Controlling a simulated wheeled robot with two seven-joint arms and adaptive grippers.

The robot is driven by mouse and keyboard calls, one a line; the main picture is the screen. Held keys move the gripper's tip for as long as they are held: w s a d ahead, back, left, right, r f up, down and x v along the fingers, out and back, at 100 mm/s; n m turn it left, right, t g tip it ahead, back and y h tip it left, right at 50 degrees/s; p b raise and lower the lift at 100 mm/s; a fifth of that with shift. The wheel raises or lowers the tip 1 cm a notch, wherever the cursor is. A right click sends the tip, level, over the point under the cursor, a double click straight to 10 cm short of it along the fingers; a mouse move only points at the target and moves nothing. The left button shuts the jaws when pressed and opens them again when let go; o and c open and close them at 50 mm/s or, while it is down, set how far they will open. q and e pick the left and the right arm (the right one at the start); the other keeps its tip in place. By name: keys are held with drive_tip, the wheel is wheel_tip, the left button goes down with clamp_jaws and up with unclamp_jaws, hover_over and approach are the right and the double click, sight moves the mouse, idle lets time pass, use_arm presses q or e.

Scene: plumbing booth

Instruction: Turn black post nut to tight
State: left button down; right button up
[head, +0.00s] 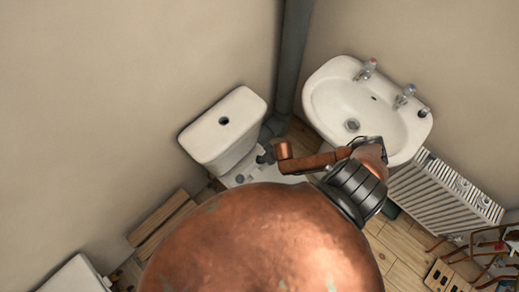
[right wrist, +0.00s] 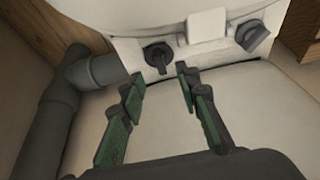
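In the right wrist view, the black post nut (right wrist: 158,56) with its wing-like grip sits under the front edge of a white ceramic body (right wrist: 195,58). My right gripper (right wrist: 157,78) has two green-padded fingers spread apart. The nut is beyond the fingertips, roughly between them, with no contact visible. A second, greyer winged nut (right wrist: 254,36) is to the right, outside the fingers. In the head view the toilet cistern (head: 224,127) stands by the wall, and my copper arm covers part of the area below it. The right gripper cannot be made out there. My left gripper is not visible.
A thick grey pipe (right wrist: 60,102) with an elbow runs close to the left finger. A white surface (right wrist: 240,105) lies under the fingers. In the head view a washbasin (head: 345,99) and a radiator (head: 440,200) are to the right. A wooden slatted piece (head: 160,222) is at left.

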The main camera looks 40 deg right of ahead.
drive_tip(key=b+x, duration=0.2)
drive_tip(key=x, duration=0.4)
drive_tip(key=shift+f, duration=0.1)
drive_tip(key=shift+s, duration=0.1)
clamp_jaws()
